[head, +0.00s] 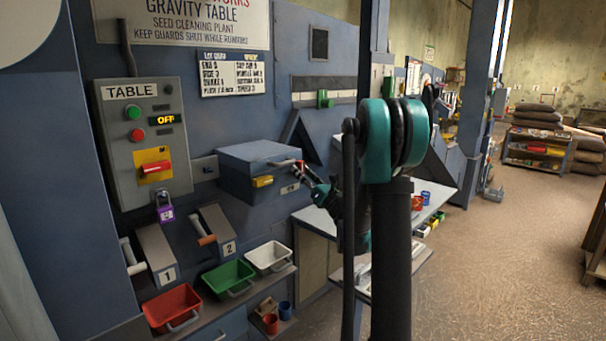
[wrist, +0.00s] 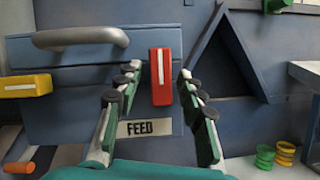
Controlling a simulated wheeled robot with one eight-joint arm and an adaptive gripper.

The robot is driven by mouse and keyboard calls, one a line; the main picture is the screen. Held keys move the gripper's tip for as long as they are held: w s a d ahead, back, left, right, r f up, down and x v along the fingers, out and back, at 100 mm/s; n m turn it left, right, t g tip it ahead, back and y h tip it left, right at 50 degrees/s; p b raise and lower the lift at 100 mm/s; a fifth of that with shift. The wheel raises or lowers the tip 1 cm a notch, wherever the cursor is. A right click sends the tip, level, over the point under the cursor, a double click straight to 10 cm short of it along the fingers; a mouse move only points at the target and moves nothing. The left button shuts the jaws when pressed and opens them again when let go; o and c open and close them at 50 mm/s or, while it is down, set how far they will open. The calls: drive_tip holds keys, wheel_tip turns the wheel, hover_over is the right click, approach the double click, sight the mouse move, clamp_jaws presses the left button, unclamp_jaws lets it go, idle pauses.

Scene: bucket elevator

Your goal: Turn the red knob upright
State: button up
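In the wrist view a red knob (wrist: 160,78) with a white line stands upright on a blue box (wrist: 60,115), above a FEED label (wrist: 149,127). My gripper (wrist: 157,75) is open, with one finger on each side of this knob. Gaps show between both fingers and the knob. In the head view my gripper (head: 301,172) is at the front of the blue box (head: 232,188), where I cannot make out the knob. Another red knob (head: 155,168) lies nearly level on a yellow plate on the TABLE panel (head: 115,150), away from my gripper.
A yellow knob (wrist: 27,86) lies level left of the red one, below a grey bar handle (wrist: 80,38). Red (head: 172,307), green (head: 230,279) and white (head: 268,257) bins stand below. A worktop (head: 322,224) is at right. Open floor (head: 490,260) lies beyond.

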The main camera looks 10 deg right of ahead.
drive_tip(key=v, duration=0.7)
drive_tip(key=shift+s, duration=0.25)
drive_tip(key=shift+d+f, duration=0.1)
